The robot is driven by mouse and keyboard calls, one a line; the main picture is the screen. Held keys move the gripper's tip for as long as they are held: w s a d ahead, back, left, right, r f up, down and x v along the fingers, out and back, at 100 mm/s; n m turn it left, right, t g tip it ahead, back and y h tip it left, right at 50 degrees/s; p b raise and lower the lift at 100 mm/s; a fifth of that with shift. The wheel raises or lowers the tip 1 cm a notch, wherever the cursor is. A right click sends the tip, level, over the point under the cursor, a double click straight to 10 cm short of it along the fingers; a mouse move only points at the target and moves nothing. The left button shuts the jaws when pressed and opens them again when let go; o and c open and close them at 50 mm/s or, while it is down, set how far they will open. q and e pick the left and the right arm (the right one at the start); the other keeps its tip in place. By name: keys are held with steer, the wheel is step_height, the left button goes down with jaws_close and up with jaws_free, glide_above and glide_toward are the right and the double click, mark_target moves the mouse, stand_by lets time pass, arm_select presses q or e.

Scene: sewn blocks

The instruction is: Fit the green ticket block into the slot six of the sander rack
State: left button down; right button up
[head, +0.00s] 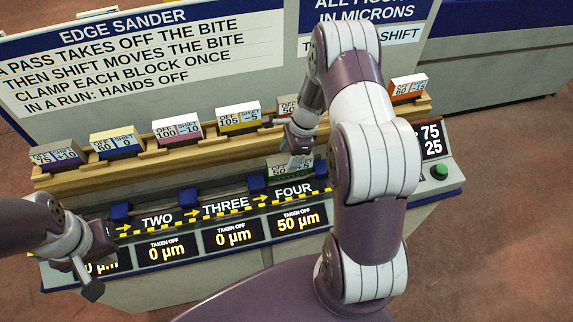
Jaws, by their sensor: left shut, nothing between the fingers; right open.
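The green ticket block (281,171) sits in the sander at the station labelled FOUR, with a white top printed in black. My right gripper (299,156) is open, pointing down right at this block and partly covering it. Whether its fingers touch the block I cannot tell. The wooden sander rack (160,160) runs behind, carrying a row of blocks. Its part right of the middle is hidden by my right arm, and I cannot make out slot six. My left gripper (91,286) is shut and empty, over the front left display panel.
A green button (439,172) is at right. A sign board stands behind.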

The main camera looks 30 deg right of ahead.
steer(key=shift+a+f+p, duration=0.35)
steer(key=shift+a+f, duration=0.25)
steer(key=shift+f, duration=0.1)
steer(key=shift+d+f, duration=0.2)
steer(key=shift+f, duration=0.4)
steer(key=shift+d+f, duration=0.2)
steer(key=shift+f, duration=0.35)
steer(key=shift+s+d+f, duration=0.1)
steer(key=shift+d, duration=0.05)
steer(key=shift+a, duration=0.45)
steer(key=shift+d+f, duration=0.15)
steer(key=shift+d, duration=0.15)
arm_select(q)
steer(key=shift+s+d+r, duration=0.15)
steer(key=shift+d+r, duration=0.3)
steer(key=shift+r, duration=0.2)
arm_select(e)
steer(key=shift+a, duration=0.1)
jaws_close()
